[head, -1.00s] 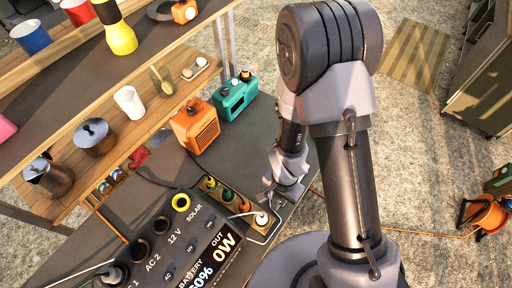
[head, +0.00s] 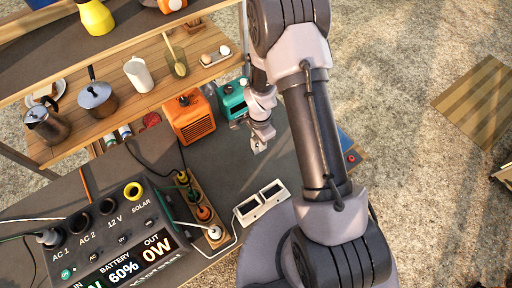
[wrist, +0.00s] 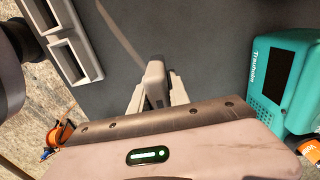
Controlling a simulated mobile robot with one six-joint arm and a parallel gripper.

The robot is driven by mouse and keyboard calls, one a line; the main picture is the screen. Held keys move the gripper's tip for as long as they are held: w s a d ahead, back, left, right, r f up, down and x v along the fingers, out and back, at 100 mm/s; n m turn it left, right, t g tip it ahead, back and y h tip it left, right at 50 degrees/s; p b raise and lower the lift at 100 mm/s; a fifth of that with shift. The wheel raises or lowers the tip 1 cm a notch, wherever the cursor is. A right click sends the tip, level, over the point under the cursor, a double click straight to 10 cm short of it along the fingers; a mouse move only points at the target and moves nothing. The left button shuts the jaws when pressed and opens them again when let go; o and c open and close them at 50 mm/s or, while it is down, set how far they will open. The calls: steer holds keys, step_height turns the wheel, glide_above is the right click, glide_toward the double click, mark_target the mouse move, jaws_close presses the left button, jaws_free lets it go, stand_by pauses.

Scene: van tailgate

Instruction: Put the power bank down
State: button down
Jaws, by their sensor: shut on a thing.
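The power bank (wrist: 155,82) is a small grey block seen end-on between the pale fingertips of my gripper (wrist: 158,97) in the wrist view. My gripper is shut on it, over the dark tabletop (wrist: 205,40). In the head view my gripper (head: 259,146) points down over the table, just in front of the teal box; the held power bank is too small there to make out clearly. I cannot tell whether it touches the tabletop.
A white two-slot tray (head: 262,203) lies nearer, beside the power station (head: 115,235) and a socket strip (head: 203,212). The teal box (head: 232,98) and orange heater (head: 190,117) stand behind. Dark tabletop is clear between them. A wooden shelf (head: 140,92) rises at left.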

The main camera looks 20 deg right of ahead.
step_height(320, 180, down, 4)
steer(key=shift+f+b, duration=0.1)
steer(key=shift+b, duration=0.35)
steer(key=c, duration=1.7)
jaws_free()
steer(key=o, duration=0.4)
steer(key=shift+o, duration=0.2)
